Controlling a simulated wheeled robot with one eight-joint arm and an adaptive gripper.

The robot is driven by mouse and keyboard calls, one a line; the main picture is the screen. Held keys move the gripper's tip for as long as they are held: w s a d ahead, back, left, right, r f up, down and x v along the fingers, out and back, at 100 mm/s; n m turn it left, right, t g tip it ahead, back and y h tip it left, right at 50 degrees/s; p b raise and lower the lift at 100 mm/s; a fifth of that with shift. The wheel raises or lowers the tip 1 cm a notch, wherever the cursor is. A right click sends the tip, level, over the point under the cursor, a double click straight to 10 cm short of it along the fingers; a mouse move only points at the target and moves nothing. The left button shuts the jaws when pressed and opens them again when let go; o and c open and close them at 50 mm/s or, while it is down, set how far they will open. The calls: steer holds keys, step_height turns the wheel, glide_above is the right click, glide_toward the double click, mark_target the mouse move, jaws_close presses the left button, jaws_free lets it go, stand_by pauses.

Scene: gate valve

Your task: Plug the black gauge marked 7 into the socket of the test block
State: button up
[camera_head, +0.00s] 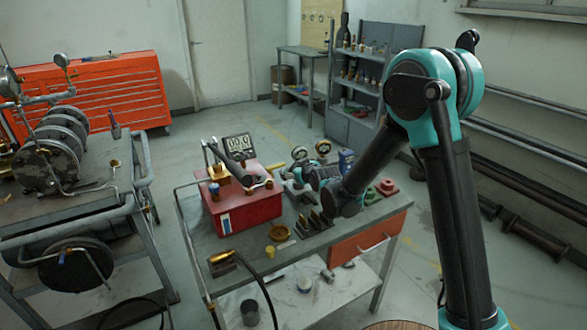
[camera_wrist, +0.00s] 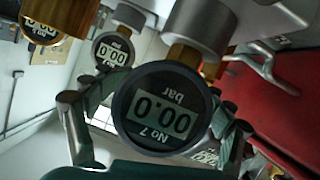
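The black gauge marked 7 (camera_wrist: 160,108) fills the middle of the wrist view, upside down, its display reading 00.0 bar. Its brass stem (camera_wrist: 188,55) meets a grey round holder (camera_wrist: 203,22). My gripper (camera_wrist: 165,98) has its two fingers on either side of the gauge's round body. I cannot tell whether they press on it. In the head view my gripper (camera_head: 325,177) is over the right half of the bench, and hides this gauge there. A red box with brass fittings (camera_head: 245,208) stands left of it. A small brass block (camera_head: 222,258) with a black hose sits at the front left; which one is the test block is unclear.
Two other gauges (camera_head: 300,153) (camera_head: 323,147) stand behind my gripper. A pipe rig (camera_head: 70,180) stands left.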

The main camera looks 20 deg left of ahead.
steer(key=shift+s+d, duration=0.1)
steer(key=v, duration=1.1)
steer(key=shift+s+d+r, duration=0.15)
steer(key=shift+s+d, duration=0.1)
steer(key=s+d+f+m+g+h, duration=0.1)
steer(key=d+m+h, duration=0.2)
steer(key=d, duration=0.9)
steer(key=s+d+f+m+h, duration=0.2)
steer(key=d, duration=1)
steer(key=s+d+f+m+g+h, duration=0.2)
steer(key=s+d+f+m, duration=0.1)
steer(key=s+d, duration=0.5)
steer(key=s+d+f+m+g+h, duration=0.2)
steer(key=s+d+f+m, duration=0.1)
steer(key=s+d, duration=0.6)
steer(key=d, duration=0.2)
steer(key=shift+s+d+m+g, duration=0.15)
steer(key=shift+d+m+g, duration=0.15)
steer(key=shift+d, duration=0.1)
steer(key=shift+f, duration=0.1)
